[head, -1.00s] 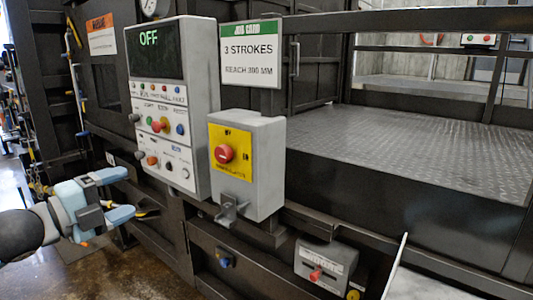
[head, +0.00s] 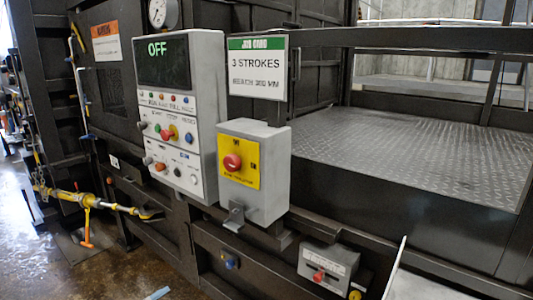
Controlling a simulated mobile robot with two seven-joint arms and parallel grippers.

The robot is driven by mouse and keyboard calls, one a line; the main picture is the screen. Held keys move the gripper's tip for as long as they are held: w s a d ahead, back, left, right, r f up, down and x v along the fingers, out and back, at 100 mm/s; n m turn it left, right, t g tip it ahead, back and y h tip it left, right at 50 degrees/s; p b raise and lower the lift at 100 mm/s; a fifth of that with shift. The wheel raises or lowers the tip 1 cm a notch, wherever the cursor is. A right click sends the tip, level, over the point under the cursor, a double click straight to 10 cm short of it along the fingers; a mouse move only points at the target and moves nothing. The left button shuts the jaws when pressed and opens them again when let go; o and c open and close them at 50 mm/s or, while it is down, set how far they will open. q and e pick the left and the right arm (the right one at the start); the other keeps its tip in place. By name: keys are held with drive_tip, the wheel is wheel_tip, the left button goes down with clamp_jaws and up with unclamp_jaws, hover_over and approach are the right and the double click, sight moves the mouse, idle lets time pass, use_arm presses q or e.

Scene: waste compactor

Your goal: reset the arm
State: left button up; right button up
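A light blue sliver (head: 158,293) at the bottom edge of the head view looks like a fingertip of my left gripper. The rest of that gripper is out of the picture, so its opening cannot be seen. My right gripper is not in view. The grey control panel (head: 205,140) stands left of centre with its screen (head: 162,63) reading OFF. A grey box (head: 262,195) with a yellow plate and a red rotary knob (head: 232,162) is mounted to its right. Nothing touches either of them.
A sign (head: 257,70) reads 3 STROKES. A small grey box (head: 328,262) with a red control sits low on the dark frame. A yellow pipe (head: 85,198) with an orange handle runs at the left. The floor (head: 110,270) at the lower left is open.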

use_arm(q)
drive_tip(key=s+f+n+g+y+p, duration=0.3)
drive_tip(key=s+f+n, duration=0.8)
drive_tip(key=s+f, duration=0.9)
drive_tip(key=f+y, duration=0.1)
drive_tip(key=y, duration=0.1)
drive_tip(key=shift+s+d+y, duration=0.15)
drive_tip(key=shift+d+y, duration=0.15)
